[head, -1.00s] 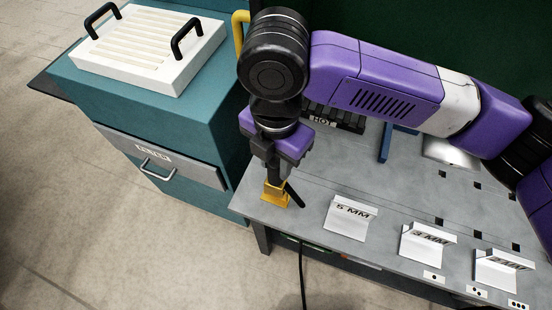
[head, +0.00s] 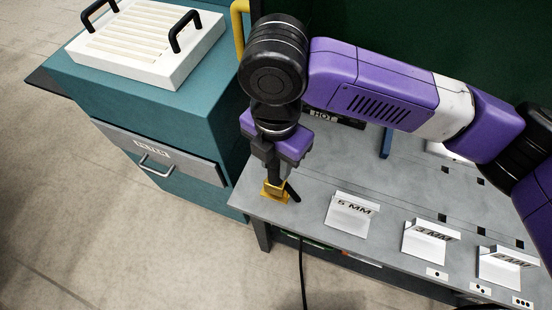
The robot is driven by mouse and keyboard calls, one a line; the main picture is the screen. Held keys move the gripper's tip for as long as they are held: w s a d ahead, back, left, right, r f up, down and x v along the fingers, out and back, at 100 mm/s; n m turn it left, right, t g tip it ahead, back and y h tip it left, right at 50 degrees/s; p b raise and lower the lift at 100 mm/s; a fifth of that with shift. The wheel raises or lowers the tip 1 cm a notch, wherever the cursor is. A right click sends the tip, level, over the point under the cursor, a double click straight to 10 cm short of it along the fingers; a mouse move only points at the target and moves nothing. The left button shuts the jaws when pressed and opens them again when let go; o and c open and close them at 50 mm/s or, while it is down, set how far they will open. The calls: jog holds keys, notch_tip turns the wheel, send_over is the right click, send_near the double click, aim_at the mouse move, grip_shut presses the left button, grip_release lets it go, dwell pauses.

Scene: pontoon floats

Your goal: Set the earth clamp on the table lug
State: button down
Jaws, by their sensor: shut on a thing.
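The earth clamp (head: 272,192) is a small yellow-gold piece with a black handle sticking out to the lower right. It is at the front left corner of the grey metal table (head: 300,208). My gripper (head: 273,178) points down and is shut on the clamp from above. The clamp's lower end is at the tabletop; I cannot tell whether it rests there or sits on a lug. The lug itself is not distinguishable, hidden by the clamp and gripper.
A HOT sign (head: 335,118) is behind my arm. A teal cabinet (head: 170,120) with a white slatted top stands left. A black cable (head: 302,270) hangs below the table.

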jog(key=shift+f, duration=0.4)
jog(key=c, duration=1)
grip_release()
jog(key=shift+f, duration=0.1)
notch_tip(320, 180, up, 8)
jog(key=shift+b, duration=0.45)
